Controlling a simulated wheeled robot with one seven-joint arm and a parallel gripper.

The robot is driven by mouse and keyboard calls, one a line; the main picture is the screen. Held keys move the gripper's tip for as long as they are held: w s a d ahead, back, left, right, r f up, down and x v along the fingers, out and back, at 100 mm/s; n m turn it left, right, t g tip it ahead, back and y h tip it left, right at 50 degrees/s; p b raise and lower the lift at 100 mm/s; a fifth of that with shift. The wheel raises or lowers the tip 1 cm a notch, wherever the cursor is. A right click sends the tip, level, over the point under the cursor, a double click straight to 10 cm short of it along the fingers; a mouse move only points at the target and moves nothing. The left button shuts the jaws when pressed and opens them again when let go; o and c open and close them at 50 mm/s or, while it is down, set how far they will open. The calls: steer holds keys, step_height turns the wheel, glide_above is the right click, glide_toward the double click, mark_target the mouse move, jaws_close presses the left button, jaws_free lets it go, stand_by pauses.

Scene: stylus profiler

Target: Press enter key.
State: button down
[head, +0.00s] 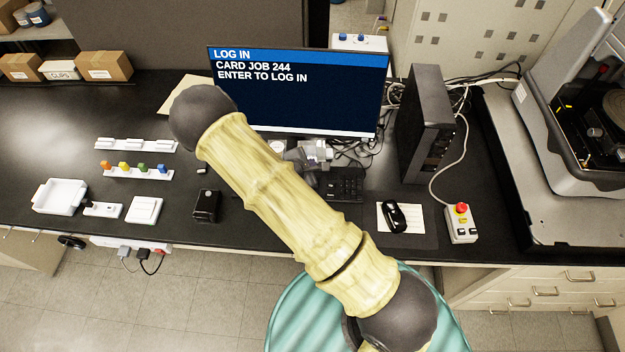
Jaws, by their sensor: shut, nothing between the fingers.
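A black keyboard (345,186) lies on the dark bench below the monitor. My yellow arm covers its left part, and the enter key is too small to pick out. The monitor (300,95) shows "LOG IN", "CARD JOB 244" and "ENTER TO LOG IN". My gripper (318,166) shows as a small grey shape between the arm and the keyboard, at the keyboard's upper left. It is shut and empty. I cannot tell whether its tips touch a key.
A black mouse (394,217) lies on a white sheet right of the keyboard. A black tower (426,125) stands behind it, and a control box with a red button (461,222) is further right. Trays and small racks stand at the left.

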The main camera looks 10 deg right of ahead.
steer(key=f+b, duration=0.7)
steer(key=shift+w+f, duration=0.2)
steer(key=shift+f, duration=0.1)
steer(key=shift+d+f+b, duration=0.1)
steer(key=shift+f+b, duration=0.25)
steer(key=shift+f, duration=0.25)
steer(key=shift+f, duration=0.1)
stand_by(1.6)
steer(key=shift+w+f, duration=0.1)
steer(key=shift+f, duration=0.2)
steer(key=shift+f, duration=0.4)
stand_by(0.7)
steer(key=shift+r+p, duration=0.55)
steer(key=shift+r, duration=0.25)
steer(key=shift+r, duration=0.1)
